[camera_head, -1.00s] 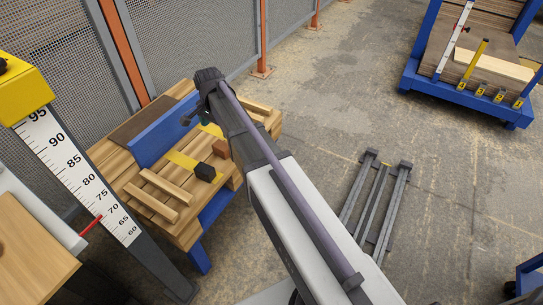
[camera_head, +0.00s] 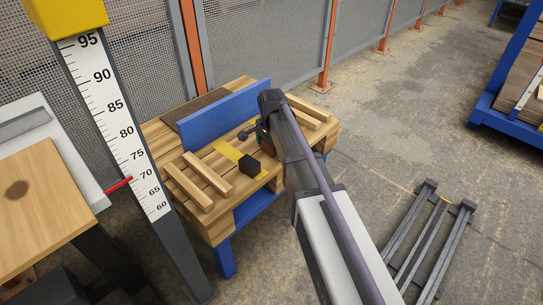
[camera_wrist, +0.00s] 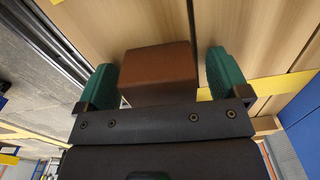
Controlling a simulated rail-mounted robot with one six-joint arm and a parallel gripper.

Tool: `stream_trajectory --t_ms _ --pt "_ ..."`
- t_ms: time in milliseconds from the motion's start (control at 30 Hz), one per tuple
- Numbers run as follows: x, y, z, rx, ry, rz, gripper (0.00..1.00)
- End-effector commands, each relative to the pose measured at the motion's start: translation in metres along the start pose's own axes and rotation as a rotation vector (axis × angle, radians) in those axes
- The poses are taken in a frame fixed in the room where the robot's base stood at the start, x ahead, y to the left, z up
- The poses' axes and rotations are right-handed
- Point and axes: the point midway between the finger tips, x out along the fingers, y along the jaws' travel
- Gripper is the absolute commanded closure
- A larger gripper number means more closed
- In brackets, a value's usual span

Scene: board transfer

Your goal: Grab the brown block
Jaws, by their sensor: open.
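The brown block (camera_wrist: 158,72) shows in the wrist view between the two green fingers of my gripper (camera_wrist: 160,80), with a narrow gap on each side. The fingers are open and stand around the block. In the head view my gripper (camera_head: 262,136) is low over the wooden workbench (camera_head: 215,228), and my arm hides most of the brown block there.
Wooden slats (camera_head: 207,174) lie on the bench's left part, and more (camera_head: 309,112) lie at its right. A blue upright board (camera_head: 225,115) stands behind. A ruler post (camera_head: 115,125) stands at the left. A grey metal frame (camera_head: 430,240) lies on the floor at right.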

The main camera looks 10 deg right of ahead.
Motion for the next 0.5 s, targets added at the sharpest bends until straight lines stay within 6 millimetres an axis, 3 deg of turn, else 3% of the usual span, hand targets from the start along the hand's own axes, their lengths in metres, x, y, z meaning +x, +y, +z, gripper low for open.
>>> stream_trajectory --t_ms 200,500 --pt "0.0002 -0.0001 0.0001 0.0 0.0 0.0 0.08" --pt "0.0001 -0.0001 0.0001 0.0 0.0 0.0 0.37"
